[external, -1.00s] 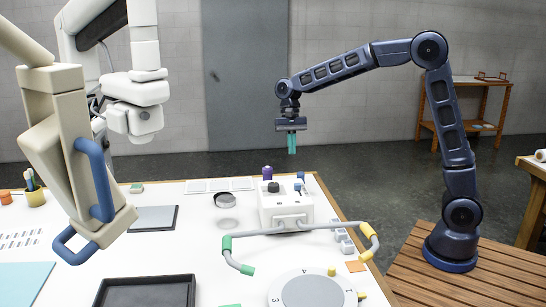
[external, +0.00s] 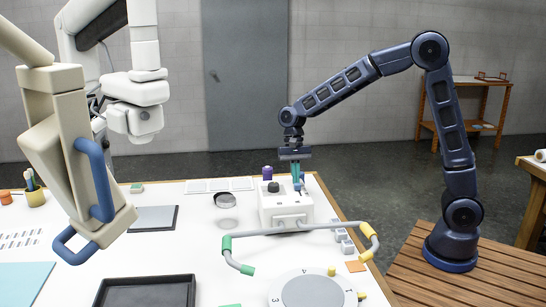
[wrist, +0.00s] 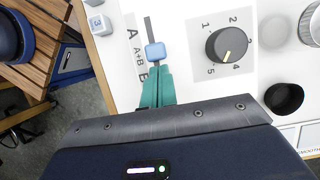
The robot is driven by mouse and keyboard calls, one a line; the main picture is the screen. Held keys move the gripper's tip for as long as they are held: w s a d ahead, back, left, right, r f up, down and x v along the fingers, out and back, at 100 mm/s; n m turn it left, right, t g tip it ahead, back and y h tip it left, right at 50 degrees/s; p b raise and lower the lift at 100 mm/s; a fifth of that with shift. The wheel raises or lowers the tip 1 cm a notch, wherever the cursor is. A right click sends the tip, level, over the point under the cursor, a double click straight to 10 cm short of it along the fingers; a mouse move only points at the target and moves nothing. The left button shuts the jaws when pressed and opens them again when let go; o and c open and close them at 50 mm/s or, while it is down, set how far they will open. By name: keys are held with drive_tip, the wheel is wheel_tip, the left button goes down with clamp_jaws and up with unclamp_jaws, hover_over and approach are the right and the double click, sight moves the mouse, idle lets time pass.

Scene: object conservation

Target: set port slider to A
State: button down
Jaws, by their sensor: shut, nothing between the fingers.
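The port slider is a light blue knob (wrist: 155,51) in a dark slot on the white box (external: 285,214). In the wrist view the letters A, A+B and B run along the slot, and the knob sits level with about A+B. Bare slot shows on the A side. My gripper (wrist: 155,72) has teal fingers, shut and empty, with tips right at the B side of the knob. I cannot tell if they touch it. In the external view my gripper (external: 297,178) is down over the back right of the box, partly covering the knob.
A black dial (wrist: 227,45) marked with numbers stands beside the slider on the box. A bent bar with green and yellow ends (external: 290,231) runs in front of the box.

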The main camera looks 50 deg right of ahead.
sight(298, 185)
drive_tip(key=shift+a, duration=0.1)
drive_tip(key=shift+s+a, duration=1.2)
drive_tip(key=shift+s, duration=0.1)
drive_tip(key=w+d, duration=0.3)
drive_tip(key=shift+w+d+r, duration=0.15)
drive_tip(key=shift+w+r, duration=0.05)
drive_tip(key=shift+r, duration=0.15)
drive_tip(key=v, duration=0.9)
drive_tip(key=shift+r, duration=0.15)
drive_tip(key=shift+s, duration=0.1)
